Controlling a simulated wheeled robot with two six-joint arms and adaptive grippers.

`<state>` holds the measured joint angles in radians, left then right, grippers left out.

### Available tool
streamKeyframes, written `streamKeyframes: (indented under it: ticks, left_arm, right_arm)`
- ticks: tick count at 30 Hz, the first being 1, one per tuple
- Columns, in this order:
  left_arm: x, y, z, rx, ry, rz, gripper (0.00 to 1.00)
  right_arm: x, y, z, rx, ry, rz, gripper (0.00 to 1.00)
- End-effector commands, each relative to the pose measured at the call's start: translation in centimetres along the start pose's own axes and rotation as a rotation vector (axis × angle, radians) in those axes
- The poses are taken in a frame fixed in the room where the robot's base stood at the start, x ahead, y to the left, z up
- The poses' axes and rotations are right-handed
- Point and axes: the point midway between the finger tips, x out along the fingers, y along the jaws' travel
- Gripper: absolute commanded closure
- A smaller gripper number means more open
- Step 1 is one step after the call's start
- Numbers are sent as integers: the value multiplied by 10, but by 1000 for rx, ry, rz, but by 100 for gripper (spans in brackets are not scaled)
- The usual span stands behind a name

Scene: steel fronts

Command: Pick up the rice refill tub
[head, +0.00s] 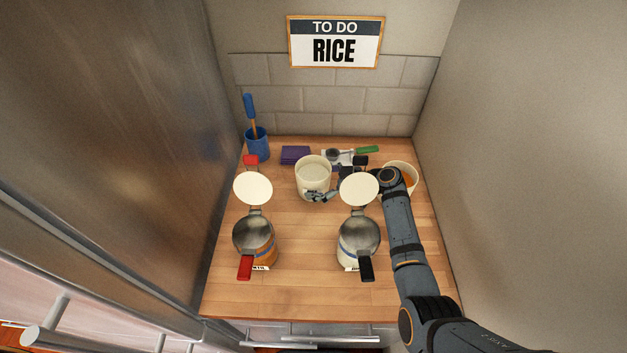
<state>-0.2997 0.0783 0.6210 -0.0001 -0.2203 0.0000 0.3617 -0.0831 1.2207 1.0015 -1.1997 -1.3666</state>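A white tub (312,169) with pale, rice-like contents stands upright in the middle of the wooden counter, towards the back. My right gripper (315,197) is low at the tub's front right side, with its fingers pointing left across the front. It overlaps the tub's lower part in the picture; I cannot tell whether it touches or grips it. A second pale tub (411,170) with orange contents stands at the right and is partly hidden by my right arm. My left gripper is out of view.
Two lidded containers stand in front, one with a red handle (245,267), one with a black handle (366,268). Behind are a blue utensil cup (257,146), purple cloth (296,155) and green-handled scoop (366,150). Walls close both sides. A sign (335,42) reads "TO DO RICE".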

Motion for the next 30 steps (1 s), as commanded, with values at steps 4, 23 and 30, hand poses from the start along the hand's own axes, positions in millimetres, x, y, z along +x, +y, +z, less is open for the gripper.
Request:
streamKeyframes:
  ticks: [4,23,30]
  left_arm:
    - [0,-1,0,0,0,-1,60]
    - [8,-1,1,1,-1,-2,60]
    - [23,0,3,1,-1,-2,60]
  right_arm:
    - [0,0,0,0,0,0,54]
    - [-20,1,-43,-7,7,4,60]
    - [-49,1,-104,-8,7,3,60]
